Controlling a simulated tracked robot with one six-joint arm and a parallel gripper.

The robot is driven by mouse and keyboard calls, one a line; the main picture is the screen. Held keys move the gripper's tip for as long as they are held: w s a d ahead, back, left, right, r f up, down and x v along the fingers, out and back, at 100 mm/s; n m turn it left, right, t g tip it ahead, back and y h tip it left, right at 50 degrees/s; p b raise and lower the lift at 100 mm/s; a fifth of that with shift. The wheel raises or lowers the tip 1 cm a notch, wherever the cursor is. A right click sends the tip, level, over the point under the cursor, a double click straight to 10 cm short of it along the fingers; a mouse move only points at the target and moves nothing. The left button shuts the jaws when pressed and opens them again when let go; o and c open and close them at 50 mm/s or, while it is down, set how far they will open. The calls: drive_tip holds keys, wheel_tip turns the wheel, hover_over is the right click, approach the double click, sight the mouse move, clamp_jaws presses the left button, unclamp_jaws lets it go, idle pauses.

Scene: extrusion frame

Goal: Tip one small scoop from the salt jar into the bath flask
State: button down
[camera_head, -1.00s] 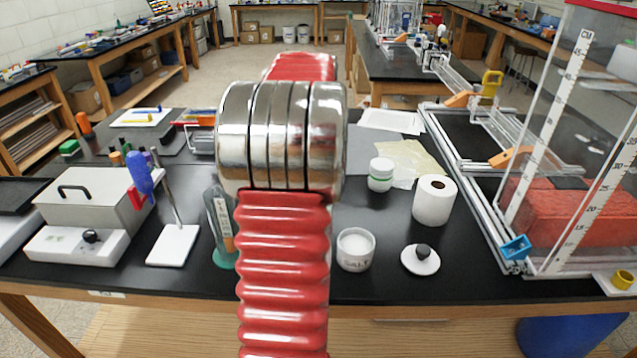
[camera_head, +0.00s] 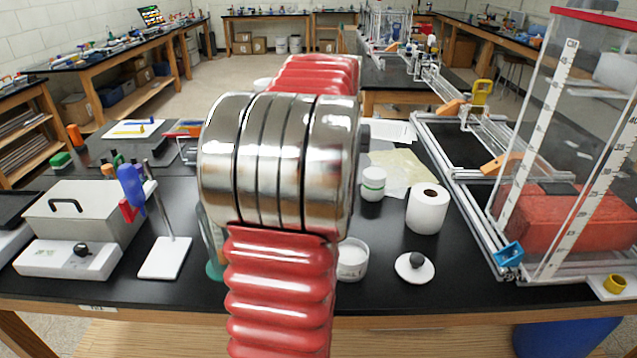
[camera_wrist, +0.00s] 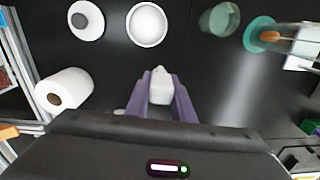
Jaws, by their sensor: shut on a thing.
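The salt jar (camera_head: 352,262), a round white-filled tub, is open on the black bench, partly hidden by my arm in the head view. It also shows at the top of the wrist view (camera_wrist: 147,25). My gripper (camera_wrist: 160,90) has purple fingers shut on a small white piece (camera_wrist: 161,84), possibly the scoop; its far end is hard to make out. In the wrist picture the gripper is below the jar and apart from it. A greenish glass vessel (camera_wrist: 220,18) is right of the jar, possibly the bath flask. My arm hides the gripper in the head view.
The knobbed white lid (camera_head: 414,267) and paper roll (camera_head: 427,209) are right of the jar. A teal-based clear vessel (camera_wrist: 262,34) stands near the glass. A white-based stand (camera_head: 165,257) and grey box (camera_head: 85,212) are at left; a clear tank (camera_head: 560,150) is at right.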

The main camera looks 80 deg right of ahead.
drive_tip(key=s+a+f+n, duration=0.1)
drive_tip(key=s+a+f, duration=0.1)
drive_tip(key=s+a, duration=0.3)
drive_tip(key=a, duration=0.2)
drive_tip(key=shift+a, duration=0.35)
drive_tip(key=shift+f, duration=0.2)
drive_tip(key=shift+f, duration=3.5)
wheel_tip(320, 180, up, 10)
idle(0.8)
